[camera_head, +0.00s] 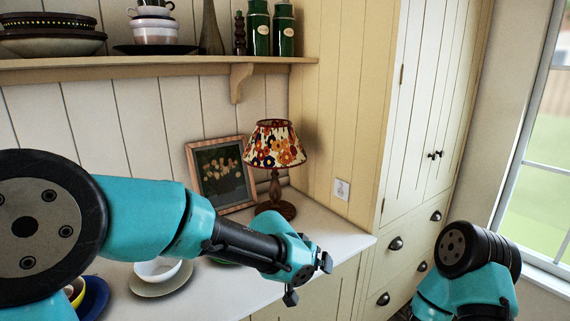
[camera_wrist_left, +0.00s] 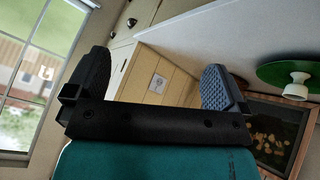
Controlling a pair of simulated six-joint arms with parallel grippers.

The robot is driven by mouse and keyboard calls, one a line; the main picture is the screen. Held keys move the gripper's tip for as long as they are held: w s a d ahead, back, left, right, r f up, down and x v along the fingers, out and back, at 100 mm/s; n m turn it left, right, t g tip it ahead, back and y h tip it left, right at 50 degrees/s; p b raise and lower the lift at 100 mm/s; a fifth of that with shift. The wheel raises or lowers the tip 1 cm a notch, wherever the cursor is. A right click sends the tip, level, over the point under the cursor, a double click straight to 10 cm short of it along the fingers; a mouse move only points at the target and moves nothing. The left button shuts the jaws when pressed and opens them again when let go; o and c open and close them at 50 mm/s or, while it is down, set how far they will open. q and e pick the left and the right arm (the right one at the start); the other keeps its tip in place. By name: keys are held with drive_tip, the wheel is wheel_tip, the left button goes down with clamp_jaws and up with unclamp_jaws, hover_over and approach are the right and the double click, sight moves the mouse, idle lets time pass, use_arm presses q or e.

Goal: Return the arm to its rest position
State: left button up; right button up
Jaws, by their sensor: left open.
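My left arm reaches across the counter (camera_head: 335,235) from the left in the head view. Its gripper (camera_head: 308,281) is open near the counter's front edge, with nothing between the fingers. In the left wrist view the two dark textured fingers of this gripper (camera_wrist_left: 154,80) stand wide apart and empty. My right arm (camera_head: 478,265) shows only in part at the lower right of the head view, and its gripper is not in view.
A flowered lamp (camera_head: 275,146) and a framed picture (camera_head: 221,174) stand behind the left arm. A white bowl (camera_head: 157,268) on a saucer and a blue plate (camera_head: 94,298) lie near it. The left wrist view shows a green plate (camera_wrist_left: 272,74) bearing a white item.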

use_arm(q)
drive_tip(key=s+d+f+n+g+h, duration=0.1)
drive_tip(key=s+d+f+n, duration=0.1)
drive_tip(key=s+d+f, duration=0.3)
drive_tip(key=s+a+f+n+g+y, duration=0.1)
drive_tip(key=s+a+f+n, duration=0.15)
drive_tip(key=a+f, duration=1.65)
drive_tip(key=s+a+f+n+g+y, duration=0.2)
drive_tip(key=s+a+f, duration=1.1)
drive_tip(key=a+f, duration=0.2)
drive_tip(key=shift+s+a+f, duration=0.2)
drive_tip(key=shift+s+f, duration=0.05)
drive_tip(key=shift+f, duration=0.05)
